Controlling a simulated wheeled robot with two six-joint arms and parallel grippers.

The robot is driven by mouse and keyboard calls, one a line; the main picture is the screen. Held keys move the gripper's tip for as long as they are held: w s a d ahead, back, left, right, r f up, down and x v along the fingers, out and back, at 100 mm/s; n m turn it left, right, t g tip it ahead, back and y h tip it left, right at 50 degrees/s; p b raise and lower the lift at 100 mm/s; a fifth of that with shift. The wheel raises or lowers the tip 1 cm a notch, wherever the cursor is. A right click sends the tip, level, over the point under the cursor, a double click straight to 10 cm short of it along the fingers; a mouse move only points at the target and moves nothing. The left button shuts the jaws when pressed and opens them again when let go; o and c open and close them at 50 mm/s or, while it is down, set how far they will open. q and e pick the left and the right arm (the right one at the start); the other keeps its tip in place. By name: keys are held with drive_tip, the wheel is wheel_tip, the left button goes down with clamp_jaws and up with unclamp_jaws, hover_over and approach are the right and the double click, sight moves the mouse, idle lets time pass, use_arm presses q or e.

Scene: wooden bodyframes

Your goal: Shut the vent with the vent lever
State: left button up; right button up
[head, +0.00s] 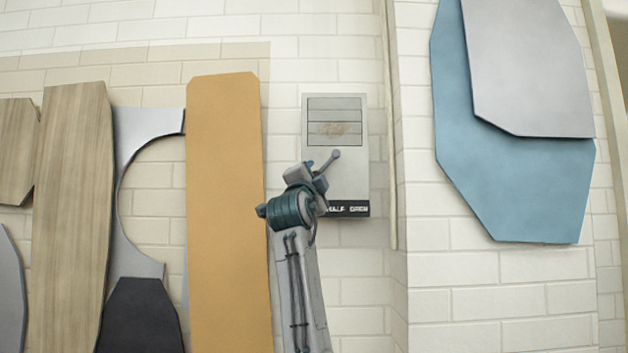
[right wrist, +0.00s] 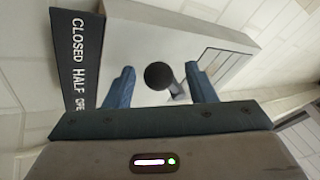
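The vent is a pale grey box (head: 350,185) on the white brick wall, with slats (head: 336,104) in its upper half and a brownish patch on them. A dark label strip (head: 357,209) runs along its bottom; in the right wrist view the strip (right wrist: 78,60) reads "CLOSED HALF OPE", then is cut off. The vent lever has a round dark knob (head: 336,153), seen in the right wrist view (right wrist: 158,76) between my fingers. My right gripper (head: 317,173) is open in front of the vent, with gaps between its fingers and the knob. My left gripper is out of view.
An orange panel (head: 225,200) and wooden boards (head: 72,200) stand left of the vent. A wall corner and pipe (head: 390,130) are close on its right. Blue (head: 510,190) and grey (head: 530,70) panels hang beyond.

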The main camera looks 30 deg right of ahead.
drive_tip(key=shift+f, duration=0.1)
drive_tip(key=b+v, duration=0.5)
drive_tip(key=v, duration=0.5)
drive_tip(key=shift+s+a, duration=0.2)
drive_tip(key=shift+s, duration=0.05)
drive_tip(key=shift+f, duration=0.1)
